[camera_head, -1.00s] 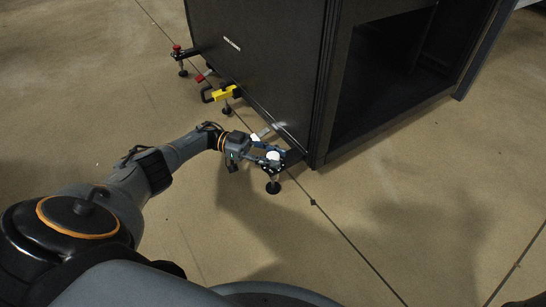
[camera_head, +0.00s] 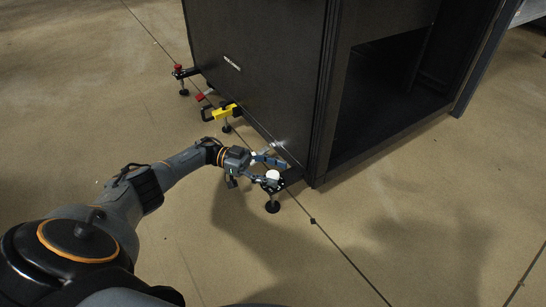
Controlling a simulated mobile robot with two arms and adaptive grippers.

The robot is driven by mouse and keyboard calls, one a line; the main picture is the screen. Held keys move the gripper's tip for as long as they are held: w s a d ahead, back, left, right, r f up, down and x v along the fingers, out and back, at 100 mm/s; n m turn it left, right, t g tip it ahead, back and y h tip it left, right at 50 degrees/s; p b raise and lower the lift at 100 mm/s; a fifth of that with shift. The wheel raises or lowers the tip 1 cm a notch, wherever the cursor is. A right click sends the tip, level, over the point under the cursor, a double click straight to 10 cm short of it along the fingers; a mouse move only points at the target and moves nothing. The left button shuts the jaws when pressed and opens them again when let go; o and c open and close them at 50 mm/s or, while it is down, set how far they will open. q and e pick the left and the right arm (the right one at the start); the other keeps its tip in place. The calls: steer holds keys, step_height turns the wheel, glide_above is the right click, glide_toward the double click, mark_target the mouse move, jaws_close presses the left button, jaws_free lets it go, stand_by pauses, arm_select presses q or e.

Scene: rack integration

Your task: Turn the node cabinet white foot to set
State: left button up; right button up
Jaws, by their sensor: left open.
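The node cabinet (camera_head: 258,75) is a tall black box in the upper middle, with an open black bay on its right side. Its white foot (camera_head: 272,175) is a white-topped knob at the cabinet's near bottom corner, above a dark round pad (camera_head: 272,207) on the floor. My left gripper (camera_head: 279,170) is open at the white foot, its fingers spread and pointing right. One finger is beyond the white top and one is on the near side. I cannot tell whether either touches it. My right gripper is not in view.
A yellow foot (camera_head: 224,112) and a red foot (camera_head: 179,70) stand along the cabinet's left bottom edge, farther away. A dark floor seam (camera_head: 313,221) runs past the cabinet. The floor in front and to the right is clear.

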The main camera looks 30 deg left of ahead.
mark_target(273, 175)
arm_select(q)
step_height(273, 175, up, 8)
steer(key=shift+r, duration=0.3)
